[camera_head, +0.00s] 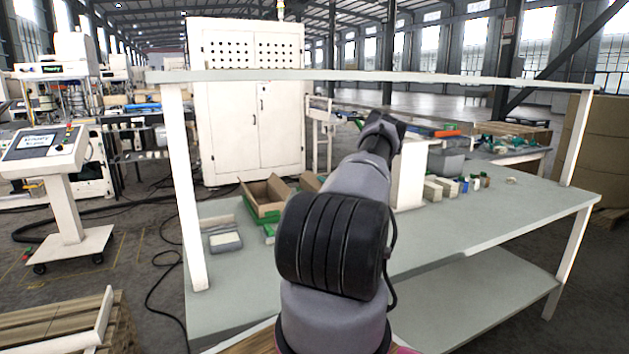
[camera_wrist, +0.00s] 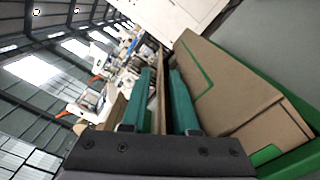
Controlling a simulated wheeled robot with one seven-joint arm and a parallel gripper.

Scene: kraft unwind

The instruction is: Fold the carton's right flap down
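The brown cardboard carton (camera_head: 266,196) stands open on the grey-green table in the head view, with a green holder around its base. In the wrist view a large brown carton panel (camera_wrist: 225,85) with a green line fills the right. My gripper (camera_wrist: 161,85) has two green fingers spread apart. A thin brown cardboard edge (camera_wrist: 159,95), seen edge-on, runs between them; I cannot tell whether either finger touches it. The gripper is hidden behind my arm in the head view.
A grey tray with a pale block (camera_head: 225,240) lies left of the carton. Small boxes (camera_head: 440,188) stand to the right, near a white upright panel (camera_head: 409,175). A shelf bar (camera_head: 400,76) spans above the table.

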